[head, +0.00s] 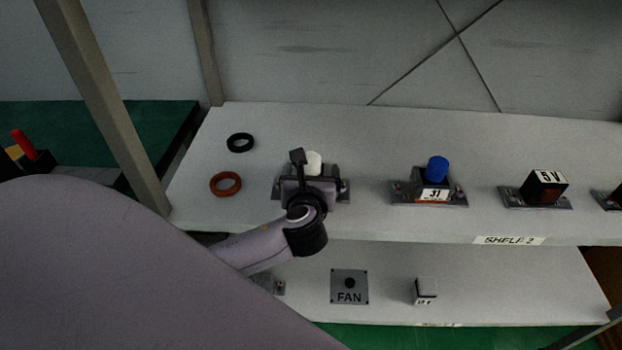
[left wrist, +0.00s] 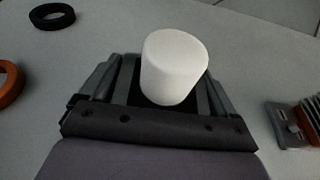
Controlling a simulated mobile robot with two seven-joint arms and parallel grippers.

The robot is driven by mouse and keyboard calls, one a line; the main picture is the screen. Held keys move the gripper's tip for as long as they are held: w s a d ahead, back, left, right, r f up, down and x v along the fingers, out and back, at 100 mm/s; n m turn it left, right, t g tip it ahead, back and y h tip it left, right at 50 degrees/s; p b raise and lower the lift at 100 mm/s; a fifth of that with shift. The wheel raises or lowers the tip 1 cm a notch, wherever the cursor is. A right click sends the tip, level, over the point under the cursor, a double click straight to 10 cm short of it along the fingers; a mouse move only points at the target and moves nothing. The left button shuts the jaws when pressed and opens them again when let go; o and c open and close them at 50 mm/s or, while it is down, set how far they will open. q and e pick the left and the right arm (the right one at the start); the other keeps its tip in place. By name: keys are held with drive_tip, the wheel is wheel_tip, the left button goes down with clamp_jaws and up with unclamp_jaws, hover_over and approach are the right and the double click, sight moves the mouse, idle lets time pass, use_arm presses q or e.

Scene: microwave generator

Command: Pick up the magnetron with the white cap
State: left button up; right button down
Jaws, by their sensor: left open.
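The magnetron with the white cap (head: 314,162) stands on the upper shelf, its body mostly hidden behind my left gripper. In the left wrist view its white cap (left wrist: 174,66) sits between the gripper's fingers, and the body below is largely hidden. My left gripper (head: 308,182) is open and reaches over the magnetron from the front; whether the fingers touch it I cannot tell. A magnetron with a blue cap (head: 437,168), labelled 31, stands to the right on the same shelf. My right gripper is not in view.
A black ring (head: 240,142) and an orange ring (head: 226,184) lie left of the white cap. A block marked 5V (head: 545,186) stands farther right. A FAN plate (head: 349,287) and a small box (head: 425,290) are on the lower shelf. A shelf post (head: 110,110) rises at left.

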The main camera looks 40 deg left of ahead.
use_arm(q)
drive_tip(key=c, duration=1.3)
drive_tip(key=shift+r, duration=0.2)
clamp_jaws()
drive_tip(key=shift+r, duration=0.1)
